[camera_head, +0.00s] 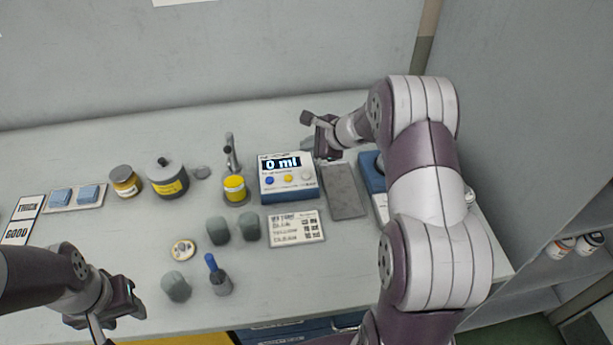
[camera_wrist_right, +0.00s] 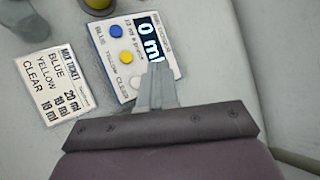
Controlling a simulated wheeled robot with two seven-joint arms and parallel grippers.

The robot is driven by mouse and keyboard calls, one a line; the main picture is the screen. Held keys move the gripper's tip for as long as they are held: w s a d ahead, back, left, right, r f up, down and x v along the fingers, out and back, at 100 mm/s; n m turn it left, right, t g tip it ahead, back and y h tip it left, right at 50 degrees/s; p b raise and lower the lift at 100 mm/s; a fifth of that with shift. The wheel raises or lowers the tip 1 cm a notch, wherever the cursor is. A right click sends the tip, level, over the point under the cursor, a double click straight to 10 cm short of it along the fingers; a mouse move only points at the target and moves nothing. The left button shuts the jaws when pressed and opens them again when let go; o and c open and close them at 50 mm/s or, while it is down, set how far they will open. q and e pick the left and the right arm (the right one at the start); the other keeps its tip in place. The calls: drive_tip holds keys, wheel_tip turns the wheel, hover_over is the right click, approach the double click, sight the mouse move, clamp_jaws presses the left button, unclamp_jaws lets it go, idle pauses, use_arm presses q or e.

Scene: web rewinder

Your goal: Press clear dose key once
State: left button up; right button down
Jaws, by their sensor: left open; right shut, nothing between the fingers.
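The dose unit (camera_head: 288,190) is a white and blue box on the counter with a display reading "0 ml". It has a blue key, a yellow key and a whitish clear key (camera_wrist_right: 135,82) in a row; the clear key also shows in the head view (camera_head: 306,177). My right gripper (camera_head: 324,147) is shut and empty, at the unit's back right. In the right wrist view its fingertips (camera_wrist_right: 157,72) overlap the display's end, beside the clear key; I cannot tell the height gap. My left gripper (camera_head: 118,308) is open and empty at the front left, away from the unit.
A mix ticket (camera_head: 296,228) lies in front of the unit, and a grey pad (camera_head: 343,191) lies to its right. A yellow-based tap (camera_head: 234,185), jars and grey cups (camera_head: 218,231) stand to the left. A blue-handled tool (camera_head: 218,277) stands near the front.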

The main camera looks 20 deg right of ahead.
drive_tip(key=b, duration=0.5)
hover_over(309, 177)
wheel_tip(309, 177, down, 7)
drive_tip(key=shift+r, duration=0.1)
drive_tip(key=shift+f+b, duration=0.3)
drive_tip(key=shift+f, duration=0.1)
idle(1.2)
drive_tip(key=shift+f+b, duration=0.35)
drive_tip(key=shift+b, duration=0.2)
drive_tip(key=shift+f+b, duration=0.4)
drive_tip(key=shift+b, duration=0.05)
idle(0.4)
drive_tip(key=shift+r, duration=0.1)
drive_tip(key=shift+r+p, duration=0.55)
drive_tip(key=shift+r, duration=0.15)
